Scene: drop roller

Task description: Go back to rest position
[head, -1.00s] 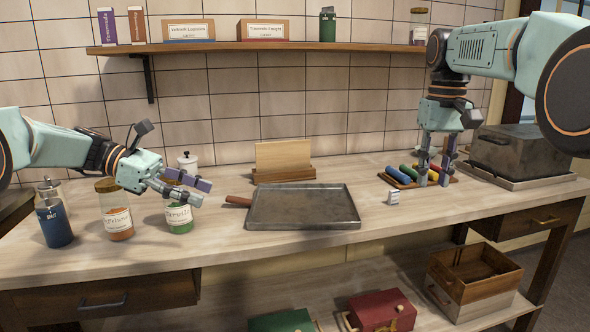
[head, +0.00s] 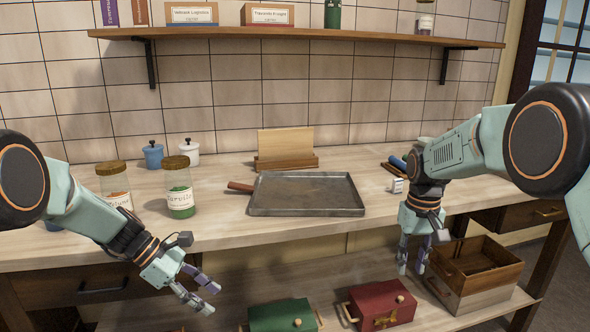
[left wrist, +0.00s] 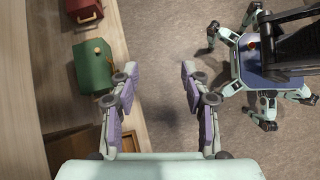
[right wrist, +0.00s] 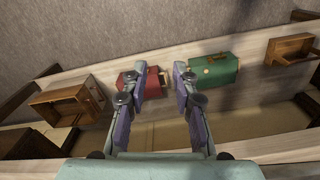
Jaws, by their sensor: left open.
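My left gripper (head: 202,294) hangs in front of the table's front edge at the left, pointing down. In the left wrist view its fingers (left wrist: 158,85) are spread with nothing between them. My right gripper (head: 412,262) hangs in front of the table's front edge at the right, pointing down. In the right wrist view its fingers (right wrist: 160,85) are spread and empty. Both grippers are apart from the tabletop and its objects.
On the table (head: 110,244) are a metal tray (head: 305,192), a green-filled jar (head: 180,190) and an orange-filled jar (head: 116,186). Below are a red box (head: 383,304), a green box (head: 283,317) and a wooden crate (head: 468,298). A shelf (head: 300,39) runs above.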

